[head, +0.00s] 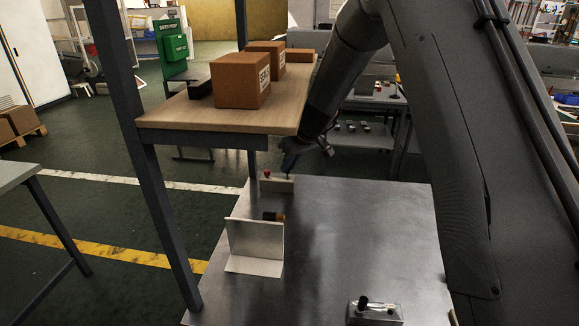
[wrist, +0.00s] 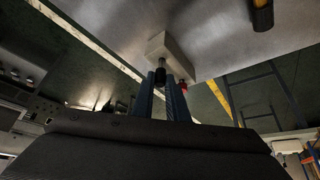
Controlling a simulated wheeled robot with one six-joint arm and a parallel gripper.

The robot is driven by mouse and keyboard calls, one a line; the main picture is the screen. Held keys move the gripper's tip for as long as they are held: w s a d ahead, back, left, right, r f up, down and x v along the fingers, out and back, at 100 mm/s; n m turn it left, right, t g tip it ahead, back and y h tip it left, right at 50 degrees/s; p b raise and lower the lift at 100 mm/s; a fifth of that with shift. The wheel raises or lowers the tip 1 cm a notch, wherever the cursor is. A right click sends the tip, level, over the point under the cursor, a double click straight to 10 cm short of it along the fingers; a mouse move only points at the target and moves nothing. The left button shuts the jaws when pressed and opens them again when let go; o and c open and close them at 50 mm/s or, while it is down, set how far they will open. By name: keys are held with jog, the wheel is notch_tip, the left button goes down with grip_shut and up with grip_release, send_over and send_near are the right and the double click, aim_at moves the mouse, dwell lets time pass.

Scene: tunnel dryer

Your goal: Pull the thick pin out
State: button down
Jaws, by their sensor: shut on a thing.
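A small pale block (head: 277,185) stands at the far left of the grey metal table; it also shows in the wrist view (wrist: 172,48). A dark thick pin (wrist: 160,76) stands at the block, beside a smaller red-topped piece (head: 267,174), which also shows in the wrist view (wrist: 183,86). My gripper (head: 290,163) reaches down over the block. In the wrist view its two blue fingers (wrist: 160,92) are shut on the dark pin. How deep the pin sits in the block cannot be told.
A white angled stand (head: 255,245) with a black-and-yellow handle (head: 273,216) is nearer on the metal table (head: 350,240). A small metal box with a black lever (head: 375,312) sits at the front. A wooden shelf (head: 225,112) with cartons rises close behind and left. The table's middle is clear.

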jog(key=shift+r+p, duration=0.3)
jog(key=shift+r, duration=0.7)
jog(key=shift+r, duration=0.1)
